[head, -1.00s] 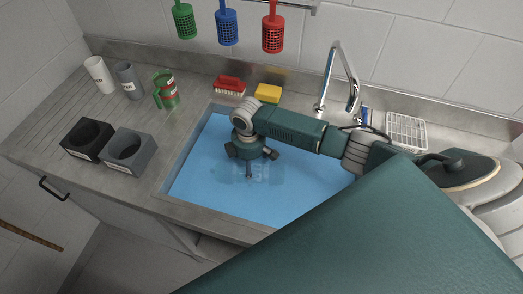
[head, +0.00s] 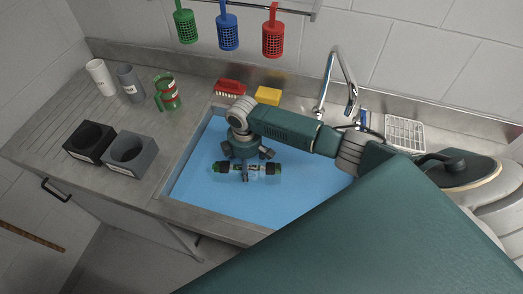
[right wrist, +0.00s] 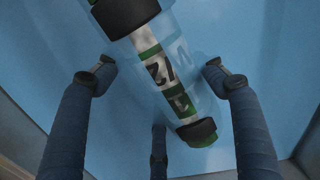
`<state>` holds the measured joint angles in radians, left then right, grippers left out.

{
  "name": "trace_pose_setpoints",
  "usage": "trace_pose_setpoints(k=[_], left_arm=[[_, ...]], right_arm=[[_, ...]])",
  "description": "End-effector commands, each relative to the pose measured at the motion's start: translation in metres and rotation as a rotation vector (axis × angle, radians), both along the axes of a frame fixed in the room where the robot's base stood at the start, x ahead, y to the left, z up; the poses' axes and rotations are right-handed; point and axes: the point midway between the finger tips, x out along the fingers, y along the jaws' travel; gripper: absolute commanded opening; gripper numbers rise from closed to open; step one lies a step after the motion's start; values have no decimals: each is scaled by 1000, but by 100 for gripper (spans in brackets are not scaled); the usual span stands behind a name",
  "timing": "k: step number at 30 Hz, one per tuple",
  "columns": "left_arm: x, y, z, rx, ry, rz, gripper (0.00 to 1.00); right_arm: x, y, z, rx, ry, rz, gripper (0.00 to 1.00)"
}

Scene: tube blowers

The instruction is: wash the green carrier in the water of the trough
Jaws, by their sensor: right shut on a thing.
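The green carrier (head: 262,172) is a clear tube with black bands, green ends and a dark printed label. It lies level, left to right, over the blue water of the trough (head: 210,205) in the head view. My right gripper (head: 246,167) is shut on it near its middle, from above. In the right wrist view the carrier (right wrist: 162,75) runs slantwise between the spread fingers of the gripper (right wrist: 160,85), with blue water behind it. Whether its underside touches the water is unclear. My left gripper is not in view.
A red brush (head: 229,89) and yellow sponge (head: 268,96) lie behind the trough, near the tap (head: 345,80). Coloured baskets hang above. The trough's front water is clear.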

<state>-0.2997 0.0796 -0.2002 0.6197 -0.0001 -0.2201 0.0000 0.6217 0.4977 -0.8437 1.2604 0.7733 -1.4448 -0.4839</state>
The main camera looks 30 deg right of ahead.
Motion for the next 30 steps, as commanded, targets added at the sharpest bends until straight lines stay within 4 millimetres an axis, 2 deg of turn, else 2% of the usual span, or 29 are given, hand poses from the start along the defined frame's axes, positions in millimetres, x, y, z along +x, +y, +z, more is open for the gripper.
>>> trace_pose_setpoints(k=[1, 24, 30], left_arm=[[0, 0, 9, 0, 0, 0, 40], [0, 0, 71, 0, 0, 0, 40], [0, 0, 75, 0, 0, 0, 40]], right_arm=[[0, 0, 9, 1, -1, 0, 35], [0, 0, 69, 1, -1, 0, 35], [1, 0, 82, 1, -2, 0, 35]])
